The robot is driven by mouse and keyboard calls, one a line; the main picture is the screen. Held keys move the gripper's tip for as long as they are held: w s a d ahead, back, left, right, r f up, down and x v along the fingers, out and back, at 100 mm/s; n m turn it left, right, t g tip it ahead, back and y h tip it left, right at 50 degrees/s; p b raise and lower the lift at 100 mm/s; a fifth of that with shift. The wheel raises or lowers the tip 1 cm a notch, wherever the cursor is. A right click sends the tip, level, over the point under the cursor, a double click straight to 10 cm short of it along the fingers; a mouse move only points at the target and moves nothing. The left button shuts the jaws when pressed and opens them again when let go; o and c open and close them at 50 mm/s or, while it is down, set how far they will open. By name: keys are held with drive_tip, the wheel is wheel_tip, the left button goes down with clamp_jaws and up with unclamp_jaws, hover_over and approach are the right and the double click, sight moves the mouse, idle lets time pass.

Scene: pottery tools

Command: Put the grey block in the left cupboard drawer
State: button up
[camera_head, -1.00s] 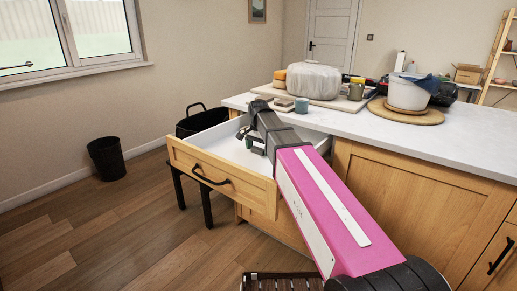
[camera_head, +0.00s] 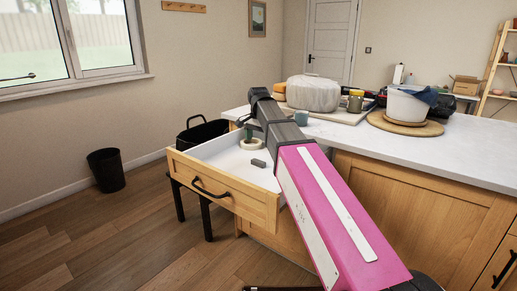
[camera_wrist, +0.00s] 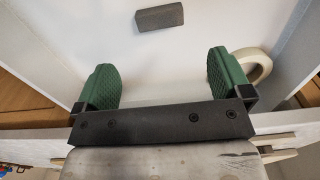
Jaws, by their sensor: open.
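The grey block (camera_head: 258,163) lies on the white floor of the open cupboard drawer (camera_head: 225,188). In the wrist view the grey block (camera_wrist: 160,16) lies flat beyond my fingertips, apart from them. My gripper (camera_wrist: 160,80) is open and empty, its two green fingers wide apart over the drawer. In the head view my gripper (camera_head: 249,132) is partly hidden by my own arm, above the back of the drawer.
A roll of tape (camera_head: 252,143) lies in the drawer near the block; it also shows beside the right finger (camera_wrist: 254,64). The white worktop (camera_head: 350,132) holds a wrapped round lump (camera_head: 313,93), a teal cup (camera_head: 301,118) and a white bucket (camera_head: 407,102).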

drive_tip(key=shift+r, duration=0.95)
idle(0.6)
